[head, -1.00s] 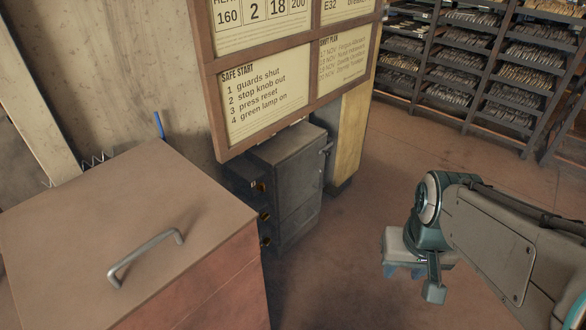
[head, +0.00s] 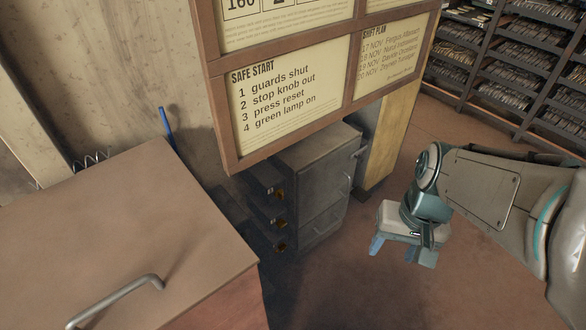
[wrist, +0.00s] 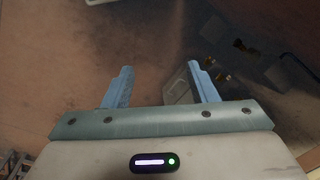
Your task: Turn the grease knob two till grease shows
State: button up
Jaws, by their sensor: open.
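Several small dark boxes with brass-coloured knobs stand in a column at the left side of a grey cabinet. In the head view I see an upper knob (head: 281,194), a middle knob (head: 279,222) and a lower knob (head: 282,246). Their labels are too small to read, so I cannot tell which is grease knob two. No grease is discernible. My gripper (head: 402,254) is right of the cabinet, apart from the knobs, pointing down with its blue fingers apart and empty. In the wrist view, my gripper (wrist: 160,77) is open, and brass knobs (wrist: 238,44) show beyond its right finger.
The grey cabinet (head: 318,180) stands under a wood-framed notice board (head: 290,98). A brown-topped box with a bar handle (head: 115,300) fills the left front. Shelves of parts (head: 515,75) stand at the back right. The floor (head: 350,285) around my gripper is clear.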

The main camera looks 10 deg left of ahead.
aim_at(283, 225)
jog(key=w+a+f+m+g+y+b, duration=0.2)
jog(key=w+a+f+m+y+b, duration=0.15)
jog(key=a+f+y, duration=0.45)
jog(key=w+a+f+m+g+y+b, duration=0.15)
jog(key=w+a+f+m+y, duration=0.3)
jog(key=a+f, duration=0.45)
jog(key=w+d+f+m+t+b, duration=0.1)
jog(key=w+f+m+t+b, duration=0.15)
jog(key=f+m+t, duration=0.35)
jog(key=w+f+m+t+b, duration=0.1)
jog(key=w+f+m+t, duration=0.35)
jog(key=f, duration=0.45)
jog(key=w+d+f+m+t+b, duration=0.1)
jog(key=w+f+m+t, duration=0.2)
jog(key=f+m+t, duration=0.3)
jog(key=shift+g, duration=0.6)
jog(key=b+x, duration=0.1)
jog(key=x, duration=0.3)
jog(key=b+x, duration=0.1)
jog(key=x, duration=0.4)
jog(key=f+b+x, duration=0.1)
jog(key=b+x, duration=0.1)
jog(key=x, duration=0.2)
jog(key=shift+w+a, duration=0.15)
jog(key=shift+w, duration=0.1)
jog(key=c, duration=1)
